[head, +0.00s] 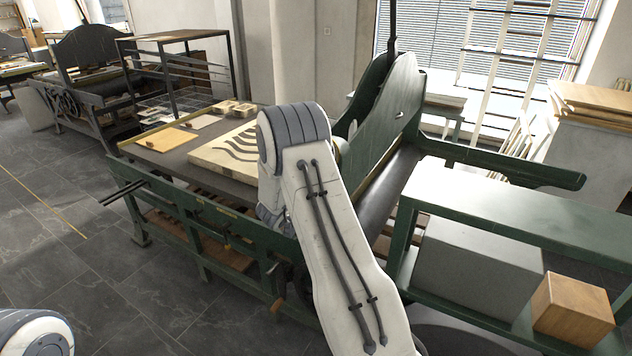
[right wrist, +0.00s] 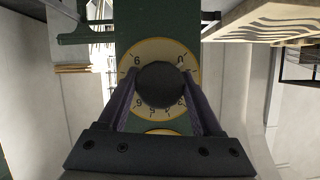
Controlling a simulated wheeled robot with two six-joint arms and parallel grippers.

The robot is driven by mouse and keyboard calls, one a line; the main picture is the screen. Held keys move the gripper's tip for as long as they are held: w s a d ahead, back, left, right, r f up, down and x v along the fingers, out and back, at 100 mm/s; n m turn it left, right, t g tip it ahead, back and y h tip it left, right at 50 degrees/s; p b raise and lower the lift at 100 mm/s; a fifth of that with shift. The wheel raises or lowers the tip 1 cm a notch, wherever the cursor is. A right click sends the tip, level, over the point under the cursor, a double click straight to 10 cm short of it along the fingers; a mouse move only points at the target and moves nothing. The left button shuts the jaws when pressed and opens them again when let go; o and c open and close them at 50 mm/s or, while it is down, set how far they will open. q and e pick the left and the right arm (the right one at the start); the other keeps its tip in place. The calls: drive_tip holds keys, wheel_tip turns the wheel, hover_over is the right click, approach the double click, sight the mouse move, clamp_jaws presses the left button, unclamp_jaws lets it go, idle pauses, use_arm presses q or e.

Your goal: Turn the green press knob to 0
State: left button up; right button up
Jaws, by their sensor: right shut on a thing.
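In the right wrist view a round dark knob (right wrist: 161,86) sits at the middle of a cream dial (right wrist: 188,66) with black numerals, on a green panel (right wrist: 155,18). A 0 shows at the dial's upper right and a numeral like 6 or 9 at its upper left. My right gripper (right wrist: 161,80) is shut on the knob, one finger on each side. I cannot make out a pointer mark on the knob. In the head view the green press (head: 385,112) stands behind my right arm, which hides the right gripper and knob. My left gripper is out of view.
A second cream dial (right wrist: 160,132) shows partly below the first, behind my gripper. The press bed carries a pale stone with dark wavy stripes (head: 228,152). A green bench (head: 530,222) with a grey block and wooden box stands at right. Open floor lies at left.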

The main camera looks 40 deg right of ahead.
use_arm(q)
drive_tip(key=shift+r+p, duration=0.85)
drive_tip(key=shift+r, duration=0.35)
use_arm(e)
drive_tip(key=shift+n+g, duration=0.4)
drive_tip(key=shift+n, duration=0.1)
drive_tip(key=shift+f, duration=0.1)
drive_tip(key=o, duration=1.3)
drive_tip(key=shift+o, duration=0.2)
drive_tip(key=shift+a, duration=0.1)
drive_tip(key=shift+s+a+r, duration=0.1)
drive_tip(key=shift+a+r, duration=0.1)
drive_tip(key=shift+a, duration=0.1)
use_arm(q)
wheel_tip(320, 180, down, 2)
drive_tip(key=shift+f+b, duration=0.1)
drive_tip(key=shift+b, duration=0.95)
use_arm(e)
drive_tip(key=v, duration=0.9)
drive_tip(key=shift+s+a, duration=0.2)
drive_tip(key=shift+a, duration=0.05)
